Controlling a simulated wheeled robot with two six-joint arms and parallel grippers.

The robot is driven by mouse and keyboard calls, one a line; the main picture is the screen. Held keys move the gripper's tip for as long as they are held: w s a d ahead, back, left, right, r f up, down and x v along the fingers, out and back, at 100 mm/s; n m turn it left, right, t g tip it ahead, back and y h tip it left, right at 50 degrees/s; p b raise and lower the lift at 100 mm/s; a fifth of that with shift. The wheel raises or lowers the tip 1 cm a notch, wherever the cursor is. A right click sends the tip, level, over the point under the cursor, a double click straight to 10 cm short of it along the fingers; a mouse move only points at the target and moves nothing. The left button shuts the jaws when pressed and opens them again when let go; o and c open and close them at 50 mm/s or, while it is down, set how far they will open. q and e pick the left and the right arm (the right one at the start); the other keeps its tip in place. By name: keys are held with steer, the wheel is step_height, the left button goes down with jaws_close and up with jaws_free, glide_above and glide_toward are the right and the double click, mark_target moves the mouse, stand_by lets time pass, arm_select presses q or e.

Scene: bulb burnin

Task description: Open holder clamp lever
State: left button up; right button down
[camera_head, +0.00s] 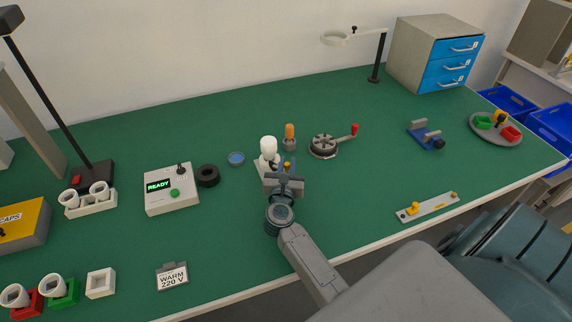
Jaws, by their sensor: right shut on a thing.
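A white bulb (268,147) stands upright in a small grey holder (264,166) near the middle of the green table. A small yellow part (287,166) shows at the holder's right side, just beyond my jaws; it appears to be the clamp lever. My right gripper (286,179) is at the near right side of the holder, shut on the lever. The jaws hide most of the lever and the holder's lower front, so its exact angle cannot be told. My left gripper is not in view.
A dark round device (323,147) with a red-knobbed crank and an orange-topped piece (290,133) stand close behind. A control box (171,190) reading READY, a black ring (208,176) and a blue dish (236,159) are left. The front middle table is clear beside a WARM 220 V sign (172,277).

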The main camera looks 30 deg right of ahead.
steer(key=n+y, duration=0.1)
steer(key=n+t+y+p, duration=0.1)
steer(key=d+n+t+y, duration=0.1)
steer(key=shift+w+r+y, duration=0.1)
steer(key=shift+w+y, duration=0.2)
steer(key=n+y, duration=0.1)
steer(key=t+y, duration=0.1)
steer(key=n+t+y, duration=0.1)
steer(key=y, duration=0.1)
steer(key=shift+w+d+n+p, duration=0.3)
steer(key=shift+w+d+p, duration=0.05)
steer(key=shift+w+p, duration=0.05)
steer(key=shift+w+d+f+n+y, duration=0.15)
steer(key=shift+n+y, duration=0.25)
steer(key=shift+y, duration=0.2)
steer(key=shift+w+f+n+y, duration=0.1)
steer(key=shift+n+y, duration=0.3)
steer(key=shift+y, duration=0.2)
steer(key=shift+w+d+n+y+b, duration=0.1)
steer(key=shift+w+n+y+b, duration=0.15)
steer(key=shift+n+y+b, duration=0.65)
steer(key=shift+w+y, duration=0.15)
steer(key=shift+y, duration=0.75)
arm_select(q)
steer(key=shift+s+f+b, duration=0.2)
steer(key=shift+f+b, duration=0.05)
steer(key=shift+b, duration=0.25)
arm_select(e)
steer(key=shift+n+y, duration=0.5)
steer(key=shift+r, duration=0.1)
